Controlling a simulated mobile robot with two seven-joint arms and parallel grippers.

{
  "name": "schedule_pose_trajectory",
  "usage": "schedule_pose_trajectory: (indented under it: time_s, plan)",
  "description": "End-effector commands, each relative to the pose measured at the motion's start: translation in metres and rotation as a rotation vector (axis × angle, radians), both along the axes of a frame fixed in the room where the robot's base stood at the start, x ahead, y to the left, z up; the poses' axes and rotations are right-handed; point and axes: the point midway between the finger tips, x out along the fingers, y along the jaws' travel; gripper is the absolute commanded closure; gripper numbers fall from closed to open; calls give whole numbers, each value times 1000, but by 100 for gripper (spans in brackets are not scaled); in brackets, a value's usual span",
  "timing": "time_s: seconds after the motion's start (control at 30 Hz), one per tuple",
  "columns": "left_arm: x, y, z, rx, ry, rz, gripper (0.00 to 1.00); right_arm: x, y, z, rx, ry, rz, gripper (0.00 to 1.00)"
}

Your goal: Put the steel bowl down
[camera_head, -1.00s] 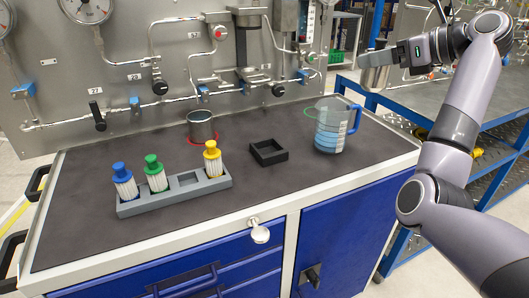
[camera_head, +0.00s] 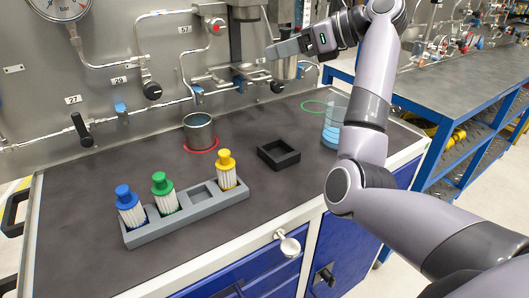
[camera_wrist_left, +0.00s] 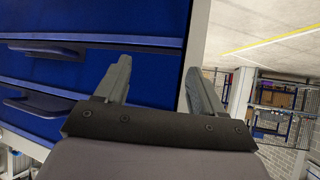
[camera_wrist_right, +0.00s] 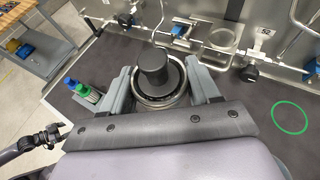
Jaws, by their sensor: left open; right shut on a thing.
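My right gripper (camera_head: 292,52) is shut on a steel bowl (camera_head: 284,69), held in the air above the back right part of the bench. In the right wrist view the bowl's round rim (camera_wrist_right: 160,100) sits between the fingers, and a dark cylinder (camera_wrist_right: 153,67) shows within the rim. I cannot tell whether that cylinder is inside the bowl. A green ring (camera_head: 312,106) is marked on the bench top, bare in the right wrist view (camera_wrist_right: 289,118). My left gripper (camera_wrist_left: 162,80) is open and empty beside blue drawers, outside the head view.
A clear jug (camera_head: 331,127) is partly hidden by my right arm. A black square tray (camera_head: 279,154) and a grey rack (camera_head: 187,216) with blue, green and yellow-topped cartridges stand nearer. Gauge panel pipes (camera_head: 180,89) run behind.

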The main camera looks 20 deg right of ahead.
Motion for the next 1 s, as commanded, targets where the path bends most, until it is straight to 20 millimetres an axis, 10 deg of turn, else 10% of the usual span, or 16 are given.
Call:
schedule_pose_trajectory:
  time_s: [0.23,0.7,1.0]
  plan:
    - [0,0,0,0,0,0,31,0,2,-11,1,1,5,78]
    - [0,0,-5,-1,0,-1,31,0,2,-129,3,2,4,78]
    - [0,-1,-6,-1,0,-1,31,0,2,-160,2,-2,4,78]
